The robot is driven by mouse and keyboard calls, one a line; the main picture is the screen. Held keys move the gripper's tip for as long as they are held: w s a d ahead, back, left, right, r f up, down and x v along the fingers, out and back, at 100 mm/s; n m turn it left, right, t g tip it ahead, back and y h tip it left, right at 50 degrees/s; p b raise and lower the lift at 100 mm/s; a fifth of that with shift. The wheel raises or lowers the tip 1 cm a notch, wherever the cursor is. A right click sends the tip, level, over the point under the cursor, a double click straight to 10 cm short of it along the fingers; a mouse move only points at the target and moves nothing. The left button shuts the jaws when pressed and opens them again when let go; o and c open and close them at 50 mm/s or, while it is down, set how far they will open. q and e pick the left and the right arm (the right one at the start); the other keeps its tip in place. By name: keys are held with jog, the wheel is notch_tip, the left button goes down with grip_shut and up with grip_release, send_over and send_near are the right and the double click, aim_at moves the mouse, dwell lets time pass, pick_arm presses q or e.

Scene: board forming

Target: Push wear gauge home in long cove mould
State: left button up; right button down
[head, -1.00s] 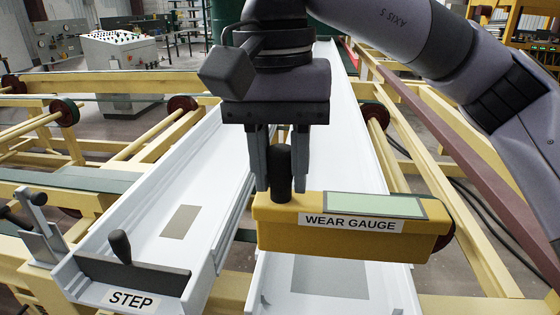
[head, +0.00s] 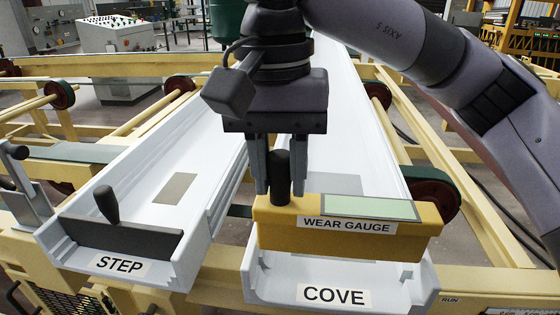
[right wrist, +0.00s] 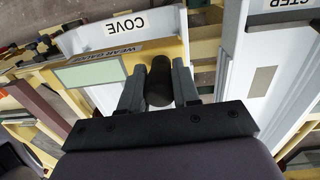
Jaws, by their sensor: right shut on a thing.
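The yellow wear gauge (head: 415,238) has a pale green window and a black upright handle (head: 281,180). My right gripper (head: 281,188) is shut on that handle. The gauge lies crosswise over the near end of the long white cove mould (head: 335,150), just behind its COVE label. I cannot tell whether its underside touches the mould. In the right wrist view the gauge (right wrist: 55,58) and the handle (right wrist: 160,82) between the fingers also show. The left gripper is out of view.
The STEP mould (head: 150,200) lies to the left, with a dark gauge and handle (head: 120,235) across its near end. A yellow roller frame (head: 470,285) surrounds both moulds. A grey clamp-like bracket (head: 25,195) stands at the far left.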

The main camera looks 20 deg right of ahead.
aim_at(280, 206)
jog(key=shift+f+b, duration=0.3)
jog(key=shift+f, duration=0.45)
jog(key=shift+p, duration=0.5)
dwell(1.0)
jog(key=shift+f+b, duration=1.4)
jog(key=shift+f, duration=0.4)
jog(key=c, duration=0.7)
grip_release()
jog(key=shift+c, duration=0.2)
notch_tip(280, 206, up, 7)
jog(key=shift+a+r+p, duration=0.1)
jog(key=shift+p, duration=0.75)
